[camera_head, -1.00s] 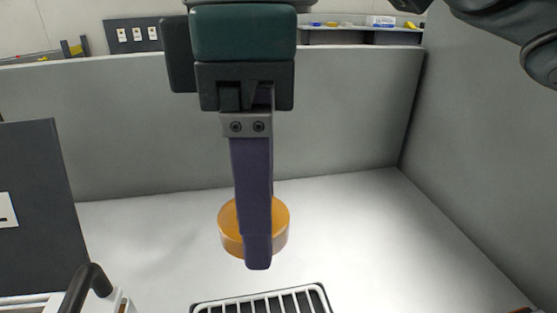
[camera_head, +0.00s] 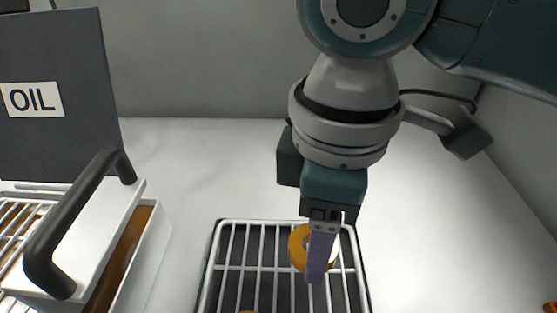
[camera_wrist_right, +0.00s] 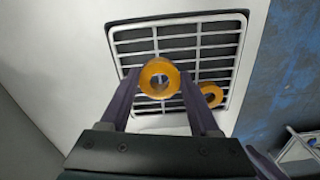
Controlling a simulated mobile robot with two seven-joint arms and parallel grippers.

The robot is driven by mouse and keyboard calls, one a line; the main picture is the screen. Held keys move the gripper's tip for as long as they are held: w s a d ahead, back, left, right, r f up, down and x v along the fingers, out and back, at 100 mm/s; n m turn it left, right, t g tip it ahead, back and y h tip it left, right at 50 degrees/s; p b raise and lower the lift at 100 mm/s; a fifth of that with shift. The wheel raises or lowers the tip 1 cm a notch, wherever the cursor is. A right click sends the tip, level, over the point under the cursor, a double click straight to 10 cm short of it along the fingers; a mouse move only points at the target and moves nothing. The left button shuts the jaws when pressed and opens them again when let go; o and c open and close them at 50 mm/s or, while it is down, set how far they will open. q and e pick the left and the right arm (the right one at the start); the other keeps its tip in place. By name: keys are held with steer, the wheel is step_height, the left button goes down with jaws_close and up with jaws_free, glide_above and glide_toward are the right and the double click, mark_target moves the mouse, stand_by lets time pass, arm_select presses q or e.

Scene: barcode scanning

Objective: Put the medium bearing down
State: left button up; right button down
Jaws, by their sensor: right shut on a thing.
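The medium bearing, an orange ring (camera_head: 298,247), is held in my right gripper (camera_head: 316,280), partly hidden behind a purple finger in the head view. In the right wrist view the bearing (camera_wrist_right: 146,72) sits between the two fingers of my right gripper (camera_wrist_right: 160,82), which is shut on it. It is over the white wire rack on a dark tray (camera_head: 232,245), also in the right wrist view (camera_wrist_right: 205,45). I cannot tell whether it touches the rack. My left gripper is not in view.
A smaller-looking orange ring (camera_wrist_right: 211,95) lies on the rack, and only its edge (camera_head: 248,311) shows in the head view. An oil unit with a dark "OIL" panel (camera_head: 75,130) and black handle (camera_head: 75,215) stands at the left.

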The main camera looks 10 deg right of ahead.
steer(key=shift+f+b, duration=0.3)
steer(key=shift+f, duration=1.7)
steer(key=shift+c, duration=0.6)
jaws_free()
steer(key=shift+f, duration=0.1)
